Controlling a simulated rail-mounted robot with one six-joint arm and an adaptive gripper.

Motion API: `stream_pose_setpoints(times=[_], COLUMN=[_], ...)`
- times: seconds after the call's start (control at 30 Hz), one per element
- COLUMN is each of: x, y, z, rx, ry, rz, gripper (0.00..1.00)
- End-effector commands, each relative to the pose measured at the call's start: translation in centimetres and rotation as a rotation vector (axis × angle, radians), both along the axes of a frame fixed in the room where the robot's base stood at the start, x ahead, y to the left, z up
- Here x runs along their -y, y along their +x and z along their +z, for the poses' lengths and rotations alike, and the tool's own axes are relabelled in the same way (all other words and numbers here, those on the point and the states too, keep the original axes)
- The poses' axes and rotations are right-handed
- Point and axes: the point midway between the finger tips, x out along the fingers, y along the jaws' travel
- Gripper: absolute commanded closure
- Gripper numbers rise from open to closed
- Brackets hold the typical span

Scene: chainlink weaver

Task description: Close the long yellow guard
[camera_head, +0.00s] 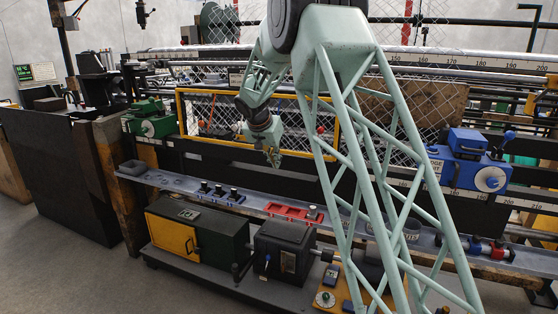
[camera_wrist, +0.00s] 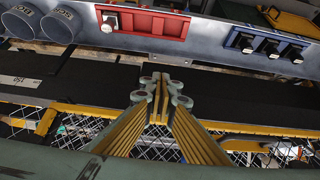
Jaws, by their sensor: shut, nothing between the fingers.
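The long yellow guard (camera_head: 258,150) is a rectangular yellow frame at the middle left of the machine in the head view, with chain-link mesh showing through it. My arm covers part of it. A yellow bar that looks like its lower edge (camera_wrist: 75,107) crosses the wrist view, with mesh beyond. My gripper (camera_head: 273,158) hangs in front of the guard near its lower edge. In the wrist view my gripper (camera_wrist: 160,82) is shut and empty, with its fingertips over a dark beam. I cannot tell whether the gripper touches the guard.
A grey shelf (camera_head: 165,181) runs below, bearing a red tray (camera_head: 292,211) and several small blue parts (camera_head: 220,191). A green clamp unit (camera_head: 152,119) is left of the guard and a blue unit (camera_head: 470,160) is at right. Dark-green and yellow cabinets (camera_head: 172,236) stand underneath.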

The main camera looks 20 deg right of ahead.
Motion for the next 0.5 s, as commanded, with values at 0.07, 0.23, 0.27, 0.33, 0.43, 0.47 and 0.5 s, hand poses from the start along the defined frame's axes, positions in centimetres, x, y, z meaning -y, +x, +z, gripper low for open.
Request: stream_pose_setpoints(times=[0.07,0.23,0.27,0.33,0.43,0.47,0.5], x=[-0.8,-2.3,-2.5,-2.9,-3.3,-3.4,-3.5], y=[-1.0,-2.7,-2.9,-3.5,-4.0,-4.1,-4.2], z=[0.1,0.1,0.1,0.0,0.0,0.0,0.0], rx=[-0.001,-0.001,-0.001,-0.001,-0.001,-0.001,-0.001], ry=[-0.001,-0.001,-0.001,-0.001,-0.001,-0.001,-0.001], rz=[0.003,0.003,0.003,0.002,0.002,0.002,0.002], gripper=[1.0,1.0,1.0,1.0,1.0,1.0,1.0])
